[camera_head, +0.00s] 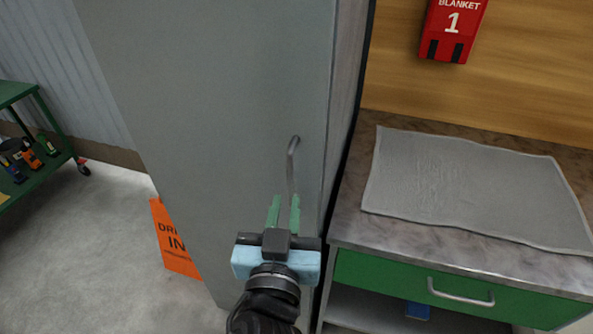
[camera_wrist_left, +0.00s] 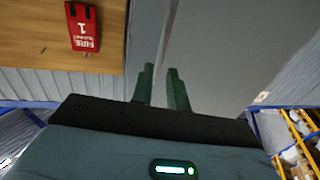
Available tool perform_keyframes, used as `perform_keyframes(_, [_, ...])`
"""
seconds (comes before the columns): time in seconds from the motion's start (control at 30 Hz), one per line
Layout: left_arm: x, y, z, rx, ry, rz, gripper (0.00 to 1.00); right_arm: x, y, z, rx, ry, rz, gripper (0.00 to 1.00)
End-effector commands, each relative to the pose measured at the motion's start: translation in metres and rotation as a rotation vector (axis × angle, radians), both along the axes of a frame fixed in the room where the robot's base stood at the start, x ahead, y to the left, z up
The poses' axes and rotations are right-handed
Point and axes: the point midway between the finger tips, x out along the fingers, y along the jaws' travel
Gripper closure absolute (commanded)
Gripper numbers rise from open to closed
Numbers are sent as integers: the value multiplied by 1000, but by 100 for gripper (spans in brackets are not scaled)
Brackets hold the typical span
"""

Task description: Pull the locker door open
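The grey locker door (camera_head: 215,110) fills the middle of the head view and also shows in the left wrist view (camera_wrist_left: 220,50). A thin, upright metal handle (camera_head: 292,165) is on it near its right edge. My left gripper (camera_head: 284,205) is in front of the door at the handle's lower part. In the left wrist view its green fingers (camera_wrist_left: 163,80) stand apart, with the handle (camera_wrist_left: 167,35) running down toward the gap between them. I cannot tell whether a finger touches it. The handle's lower end is hidden by the gripper. My right gripper is not in view.
A counter (camera_head: 350,215) with a grey blanket (camera_head: 470,185) and green drawer (camera_head: 400,280) stands close on the right. A red blanket box (camera_head: 452,30) hangs above it. An orange sign (camera_head: 172,240) stands left of the locker. A green cart (camera_head: 55,165) is far left.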

Motion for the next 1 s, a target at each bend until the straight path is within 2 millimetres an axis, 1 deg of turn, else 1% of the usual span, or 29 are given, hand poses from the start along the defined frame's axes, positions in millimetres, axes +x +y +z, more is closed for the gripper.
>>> perform_keyframes(0.17, [8,-1,0,5,-2,-1,84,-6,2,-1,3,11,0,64])
perform_keyframes(0.5, [57,-6,2,6,-3,0,84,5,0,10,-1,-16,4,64])
perform_keyframes(0.6, [67,-8,0,6,-2,-1,84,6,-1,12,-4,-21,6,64])
perform_keyframes(0.8, [77,-9,-1,4,2,-2,84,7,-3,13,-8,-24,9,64])
perform_keyframes(1.0, [77,-9,-1,3,3,-2,84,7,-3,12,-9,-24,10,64])
